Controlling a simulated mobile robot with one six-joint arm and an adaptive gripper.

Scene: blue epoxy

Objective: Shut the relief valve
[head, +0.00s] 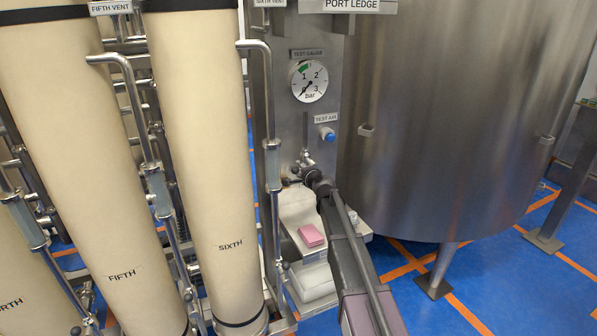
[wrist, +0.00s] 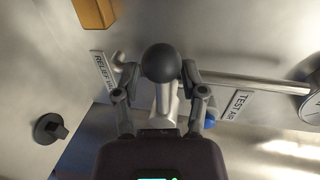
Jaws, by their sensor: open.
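The relief valve's lever (wrist: 166,100) shows in the wrist view as a pale stem ending in a dark ball knob (wrist: 163,62). A partly covered RELIEF label (wrist: 103,72) is on the steel panel beside it. My gripper (wrist: 160,72) is open, with one finger on each side of the ball; I cannot tell whether either touches it. In the head view my gripper (head: 297,181) is at the lower panel, below the test gauge (head: 309,81), and its wrist hides most of the valve. The gauge needle points low left, near 0.
The blue TEST AIR knob (head: 327,134) is up and right of my gripper. A dark round knob (wrist: 50,130) is at left in the wrist view. A pink block (head: 311,235) sits below on a pale ledge. A large steel tank (head: 440,130) stands right, the SIXTH column (head: 205,150) left.

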